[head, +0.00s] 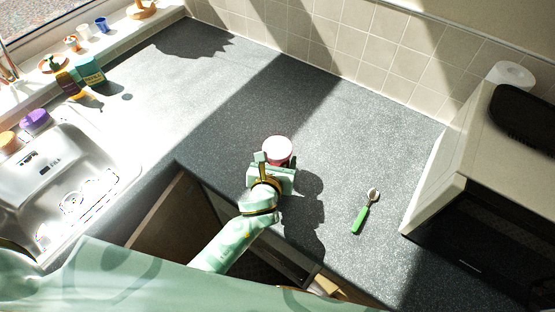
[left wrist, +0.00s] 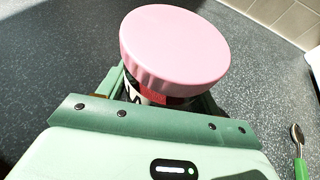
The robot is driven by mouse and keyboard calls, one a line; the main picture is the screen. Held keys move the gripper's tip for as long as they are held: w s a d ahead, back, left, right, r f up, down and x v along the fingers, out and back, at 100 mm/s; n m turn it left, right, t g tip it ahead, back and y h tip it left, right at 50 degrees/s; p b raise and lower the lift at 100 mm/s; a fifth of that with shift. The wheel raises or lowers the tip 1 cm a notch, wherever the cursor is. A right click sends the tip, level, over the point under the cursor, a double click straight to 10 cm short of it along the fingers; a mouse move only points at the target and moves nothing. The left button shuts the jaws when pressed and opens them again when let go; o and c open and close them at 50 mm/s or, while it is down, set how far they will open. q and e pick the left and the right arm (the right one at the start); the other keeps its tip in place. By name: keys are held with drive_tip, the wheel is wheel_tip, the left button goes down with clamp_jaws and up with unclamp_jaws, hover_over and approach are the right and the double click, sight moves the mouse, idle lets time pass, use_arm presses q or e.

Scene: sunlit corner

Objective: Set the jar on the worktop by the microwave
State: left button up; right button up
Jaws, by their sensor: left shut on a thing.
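The jar (head: 277,150) has a pink lid and is over the grey worktop (head: 330,115), near its front inner corner. In the left wrist view the jar (left wrist: 175,45) shows its pink lid and a dark and red label below it. My left gripper (head: 270,168) is shut on the jar, with its fingers on either side of the jar's body. The jar's base is hidden, so I cannot tell whether it touches the worktop. The microwave (head: 450,170) stands on the worktop at the right. My right gripper is not in view.
A green-handled spoon (head: 363,215) lies between the jar and the microwave; it also shows in the left wrist view (left wrist: 299,150). The sink (head: 60,185) is at the left, with bottles behind it. A paper roll (head: 511,75) is behind the microwave. The worktop's middle is clear.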

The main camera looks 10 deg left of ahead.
use_arm(q)
drive_tip(key=o, duration=1.2)
drive_tip(key=shift+r, duration=0.15)
drive_tip(key=p+v, duration=0.2)
drive_tip(key=v, duration=1)
